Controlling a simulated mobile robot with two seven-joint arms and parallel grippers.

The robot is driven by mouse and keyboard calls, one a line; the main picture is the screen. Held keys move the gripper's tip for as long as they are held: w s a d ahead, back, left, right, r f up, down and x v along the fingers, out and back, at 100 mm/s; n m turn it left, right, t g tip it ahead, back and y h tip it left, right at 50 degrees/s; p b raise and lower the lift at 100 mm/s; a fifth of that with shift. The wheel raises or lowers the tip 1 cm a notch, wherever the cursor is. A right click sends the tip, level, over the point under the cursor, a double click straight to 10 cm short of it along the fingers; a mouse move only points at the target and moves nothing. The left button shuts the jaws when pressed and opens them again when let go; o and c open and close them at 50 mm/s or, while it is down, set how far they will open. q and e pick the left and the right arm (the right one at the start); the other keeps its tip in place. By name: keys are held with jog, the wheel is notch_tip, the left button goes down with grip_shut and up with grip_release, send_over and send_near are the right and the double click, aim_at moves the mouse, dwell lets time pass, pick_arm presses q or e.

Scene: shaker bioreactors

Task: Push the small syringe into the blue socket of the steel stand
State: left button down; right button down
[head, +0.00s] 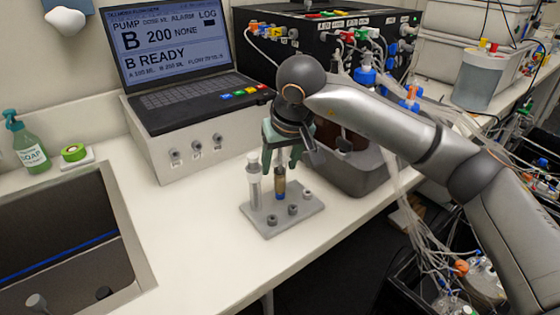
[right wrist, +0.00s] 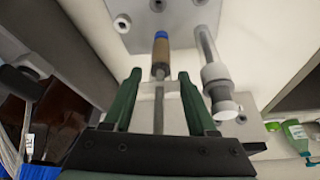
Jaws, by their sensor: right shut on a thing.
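The small syringe (head: 280,184) has a brown barrel and stands upright over the steel stand (head: 268,230). My right gripper (head: 280,164) has green fingers and is shut on its upper part from above. In the right wrist view the brown barrel (right wrist: 160,54) extends beyond the fingertips (right wrist: 160,76), with the grey plunger rod between the fingers. The blue socket (right wrist: 161,35) shows as a blue ring at the barrel's lower end, in line with it. I cannot tell how deep the syringe sits. My left gripper is out of view.
A larger clear syringe (head: 254,186) stands upright on the stand, close beside my right gripper's fingers. Several grey sockets line the stand's front. A laptop (head: 180,75) on a white box is behind left, a sink (head: 60,235) at left. Bare counter (head: 200,235) lies left of the stand.

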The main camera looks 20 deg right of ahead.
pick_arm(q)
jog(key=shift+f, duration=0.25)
pick_arm(e)
jog(key=shift+f, duration=0.35)
jog(key=shift+c, duration=0.6)
grip_release()
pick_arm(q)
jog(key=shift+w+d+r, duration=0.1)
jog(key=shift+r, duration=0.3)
pick_arm(e)
jog(key=v, duration=1.2)
jog(key=shift+r, duration=0.3)
jog(key=shift+d, duration=0.1)
